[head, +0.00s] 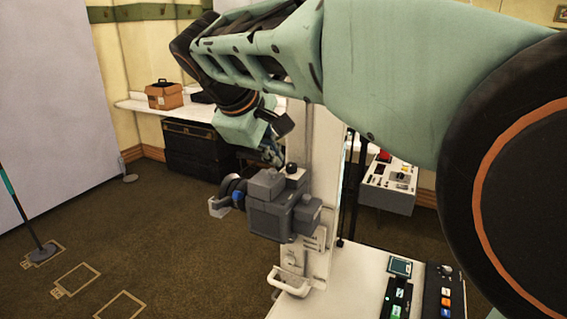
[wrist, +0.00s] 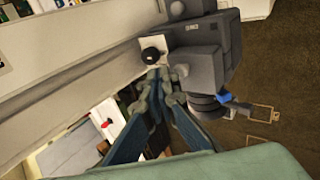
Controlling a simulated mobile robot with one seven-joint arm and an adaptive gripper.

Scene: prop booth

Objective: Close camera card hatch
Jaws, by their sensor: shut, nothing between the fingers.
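The grey camera (head: 272,218) is mounted at the pale upright post, its dark ringed lens facing left in the head view. In the wrist view the camera body (wrist: 205,48) is at the upper right. I cannot make out for sure which panel is the card hatch or how far it stands open. My gripper (wrist: 160,78) is shut and empty, its fingertips close together beside the camera body and just below a black knob (wrist: 151,54). In the head view my gripper (head: 277,160) is just above the camera's top; I cannot tell whether it touches.
The pale post (head: 300,135) stands right behind the camera. A white counter (head: 345,285) with button panels (head: 444,294) is at lower right. A grey console (head: 390,187) stands behind. An orange case (head: 164,95) sits on a back shelf. The carpet (head: 170,225) at left is mostly open.

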